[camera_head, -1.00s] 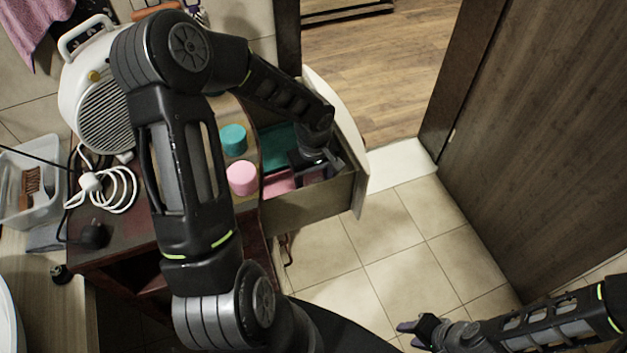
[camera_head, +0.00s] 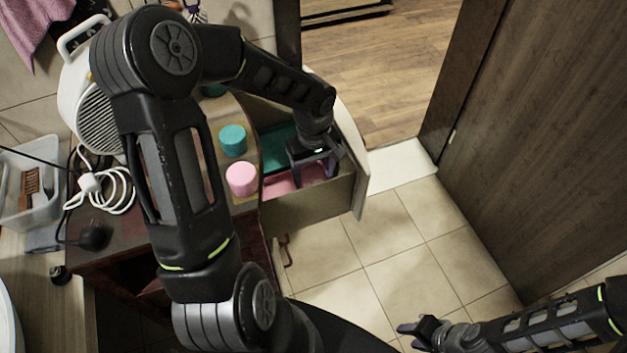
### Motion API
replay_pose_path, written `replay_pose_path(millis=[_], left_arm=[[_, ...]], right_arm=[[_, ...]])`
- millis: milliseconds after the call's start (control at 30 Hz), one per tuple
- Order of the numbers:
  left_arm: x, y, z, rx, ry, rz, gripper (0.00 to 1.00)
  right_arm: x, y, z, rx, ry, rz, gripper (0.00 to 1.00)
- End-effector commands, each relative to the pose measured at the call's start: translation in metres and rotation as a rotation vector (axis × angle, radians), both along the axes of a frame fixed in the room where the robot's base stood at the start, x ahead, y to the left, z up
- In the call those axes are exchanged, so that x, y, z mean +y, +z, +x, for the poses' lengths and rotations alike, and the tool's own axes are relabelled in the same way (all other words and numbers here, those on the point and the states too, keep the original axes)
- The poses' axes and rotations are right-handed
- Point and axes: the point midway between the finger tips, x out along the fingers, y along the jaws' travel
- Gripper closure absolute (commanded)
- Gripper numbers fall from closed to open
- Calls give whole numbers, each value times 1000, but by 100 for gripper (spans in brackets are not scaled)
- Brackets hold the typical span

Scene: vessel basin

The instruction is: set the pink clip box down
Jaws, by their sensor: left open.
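A pink box (camera_head: 285,184), which looks like the clip box, lies low inside the open drawer (camera_head: 318,203), partly hidden by the drawer front and my gripper. My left gripper (camera_head: 315,178) points down over the drawer. Its fingers are apart, just above or around the right part of the pink box; I cannot tell whether they touch it. A teal thing (camera_head: 277,150) lies behind the pink box in the drawer. My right gripper (camera_head: 420,332) is at the lower right over the floor, away from the drawer; its jaws are too small to judge.
A pink round container (camera_head: 241,179) and a teal one (camera_head: 232,140) stand on the cabinet top beside the drawer. A white heater (camera_head: 92,95), a coiled white cable (camera_head: 112,190) and a clear bin (camera_head: 40,195) are at left. Tiled floor at right is clear.

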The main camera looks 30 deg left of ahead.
Motion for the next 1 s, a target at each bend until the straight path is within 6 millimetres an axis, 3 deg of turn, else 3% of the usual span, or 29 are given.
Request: replay_pose_path(millis=[200,400,1000], left_arm=[[0,47,1,-6,1,2,35],[0,74,0,-3,0,1,35],[0,79,0,1,0,-1,35]], right_arm=[[0,-5,1,-1,1,1,64],[0,-7,1,-3,0,2,64],[0,-7,1,-2,0,1,64]])
